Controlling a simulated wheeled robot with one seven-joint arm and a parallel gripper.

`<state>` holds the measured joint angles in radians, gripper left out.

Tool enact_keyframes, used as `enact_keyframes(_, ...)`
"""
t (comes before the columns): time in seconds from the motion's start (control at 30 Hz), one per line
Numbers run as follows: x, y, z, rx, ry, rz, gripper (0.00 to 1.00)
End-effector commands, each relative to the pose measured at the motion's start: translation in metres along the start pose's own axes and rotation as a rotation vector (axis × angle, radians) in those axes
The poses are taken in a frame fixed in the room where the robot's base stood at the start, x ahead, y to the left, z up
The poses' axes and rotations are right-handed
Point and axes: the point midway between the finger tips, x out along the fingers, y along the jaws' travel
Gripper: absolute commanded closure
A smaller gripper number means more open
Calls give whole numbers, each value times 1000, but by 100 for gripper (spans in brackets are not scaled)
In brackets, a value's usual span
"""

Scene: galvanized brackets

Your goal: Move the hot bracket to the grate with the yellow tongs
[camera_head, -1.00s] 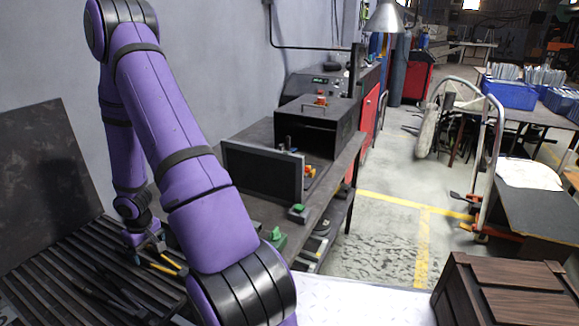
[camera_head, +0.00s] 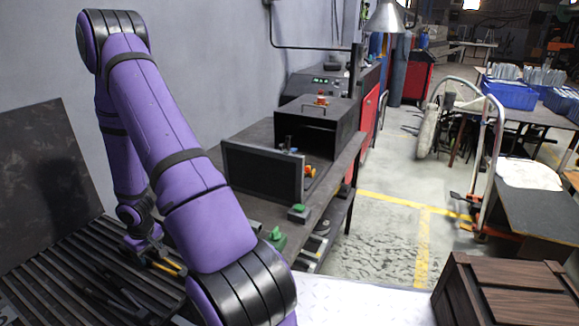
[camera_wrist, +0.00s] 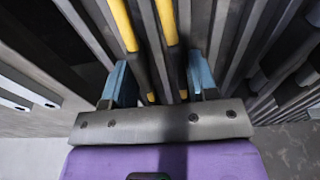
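The yellow-handled tongs lie on the dark slatted grate (camera_head: 75,262) at the left; their handles (camera_head: 168,266) show just right of my gripper (camera_head: 145,252). In the wrist view, the two yellow tong handles (camera_wrist: 167,22) run between the blue fingers of my gripper (camera_wrist: 160,88). The fingers are open around the handles, with a gap at the left handle. I cannot tell whether the right finger touches the right handle. I cannot pick out a hot bracket; the inside of the black furnace box (camera_head: 336,119) is dark and partly hidden by its door panel (camera_head: 262,172).
Other dark tools (camera_head: 105,290) lie on the grate near my gripper. A dark upright plate (camera_head: 40,190) stands behind it. Green-topped blocks (camera_head: 298,212) are on the workbench by the furnace. A wooden crate (camera_head: 505,290) stands at the lower right.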

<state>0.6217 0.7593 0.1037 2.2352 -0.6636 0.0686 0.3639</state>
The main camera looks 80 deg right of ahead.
Motion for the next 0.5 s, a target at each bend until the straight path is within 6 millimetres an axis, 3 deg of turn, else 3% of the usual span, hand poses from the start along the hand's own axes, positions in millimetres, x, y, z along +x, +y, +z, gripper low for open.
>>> enact_keyframes(0.17, -7, 0, -1, 2, 2, 0, 49)
enact_keyframes(0.5, -50, 0, -5, 2, 3, 0, 49)
